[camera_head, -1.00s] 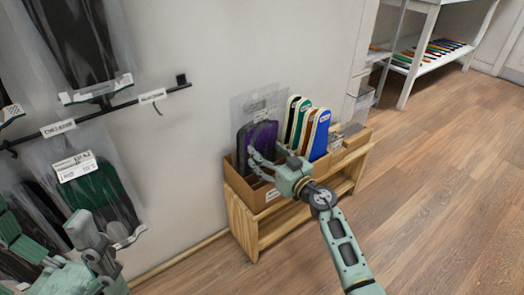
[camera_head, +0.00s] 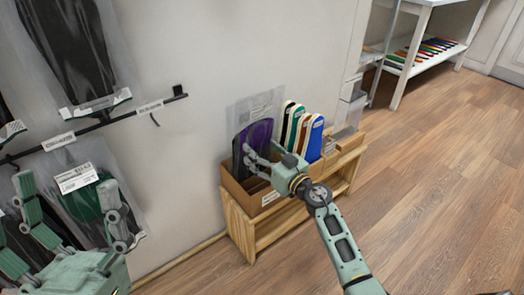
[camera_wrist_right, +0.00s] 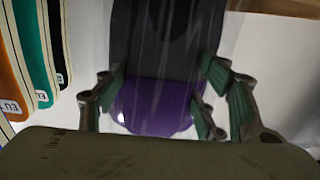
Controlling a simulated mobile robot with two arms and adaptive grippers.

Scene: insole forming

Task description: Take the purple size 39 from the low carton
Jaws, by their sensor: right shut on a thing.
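The purple and dark insole packet (camera_head: 259,131) stands upright in a clear bag in the left part of the low carton (camera_head: 250,200). My right gripper (camera_head: 257,158) is shut on this packet, its fingers at the packet's sides. In the right wrist view the purple end (camera_wrist_right: 152,108) shows between the fingers of the right gripper (camera_wrist_right: 158,88). The packet's lower part is hidden by the carton and gripper. No size can be read on it. My left gripper (camera_head: 70,205) is open and empty at the lower left, in front of hanging packets.
Several upright insoles (camera_head: 313,138), white, orange and blue, stand just right of the packet. The carton sits on a low wooden stand (camera_head: 240,232) against the wall. Bagged packets (camera_head: 75,50) hang on a rail at left. Floor at right is clear.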

